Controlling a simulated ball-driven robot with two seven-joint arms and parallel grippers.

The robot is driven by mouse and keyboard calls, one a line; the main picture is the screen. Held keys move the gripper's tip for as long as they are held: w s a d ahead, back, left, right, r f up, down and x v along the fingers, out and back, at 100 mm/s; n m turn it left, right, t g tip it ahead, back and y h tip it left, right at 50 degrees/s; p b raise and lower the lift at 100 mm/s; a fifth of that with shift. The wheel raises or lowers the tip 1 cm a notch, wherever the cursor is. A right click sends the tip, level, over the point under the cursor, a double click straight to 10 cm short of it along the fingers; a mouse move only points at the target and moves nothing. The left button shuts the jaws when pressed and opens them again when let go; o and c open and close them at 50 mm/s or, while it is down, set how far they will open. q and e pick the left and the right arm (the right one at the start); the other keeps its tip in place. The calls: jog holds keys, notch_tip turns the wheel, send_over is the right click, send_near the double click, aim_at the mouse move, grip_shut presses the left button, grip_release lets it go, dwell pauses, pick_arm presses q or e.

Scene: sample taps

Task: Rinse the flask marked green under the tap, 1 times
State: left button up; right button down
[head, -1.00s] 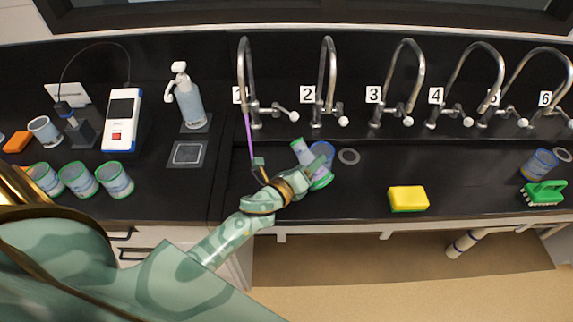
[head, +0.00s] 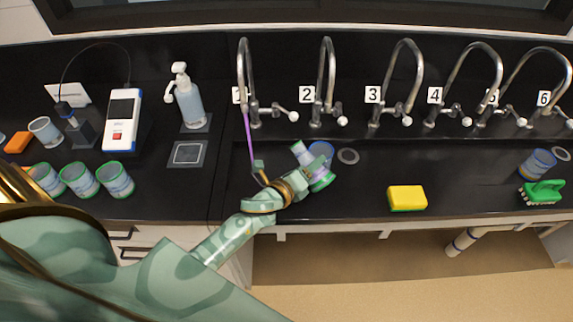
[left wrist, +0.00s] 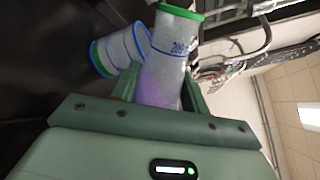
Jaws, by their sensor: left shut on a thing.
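The flask marked green (head: 303,156) is a pale cylinder with green at its ends and a purple tint. It is tilted over the sink area in front of tap 2 (head: 326,80). My left gripper (head: 307,178) is shut on it; the flask also fills the middle of the left wrist view (left wrist: 170,60), green end away from the gripper (left wrist: 155,98). Tap 1 (head: 245,75) has a thin purple streak (head: 249,140) below its spout, passing left of the flask. My right gripper is not in view.
A blue-rimmed beaker (head: 324,149) stands right behind the flask, so close that I cannot tell if they touch. A yellow sponge (head: 407,197) and a green brush (head: 543,192) lie to the right. Green-rimmed beakers (head: 116,180) stand at left. The sink's middle is mostly clear.

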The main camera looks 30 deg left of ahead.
pick_arm(q)
jog(key=shift+d+f+n, duration=0.1)
jog(key=shift+n, duration=0.3)
jog(key=shift+d+f+n+p, duration=0.1)
jog(key=shift+f+n+p, duration=0.15)
jog(key=shift+n+p, duration=0.5)
dwell(0.8)
jog(key=shift+a+f+n+h, duration=0.25)
jog(key=shift+a+n, duration=0.35)
jog(key=shift+n, duration=0.35)
jog(key=shift+w+r+n+p, duration=0.1)
jog(key=shift+r+n+p, duration=0.55)
jog(key=shift+p, duration=0.3)
dwell(0.6)
jog(key=shift+a+f+n+h, duration=0.2)
jog(key=shift+f+n+h, duration=0.05)
jog(key=shift+n, duration=0.4)
jog(key=shift+a+f+n+h, duration=0.15)
jog(key=shift+f+n+h, duration=0.1)
jog(key=shift+n, duration=0.35)
dwell(1.0)
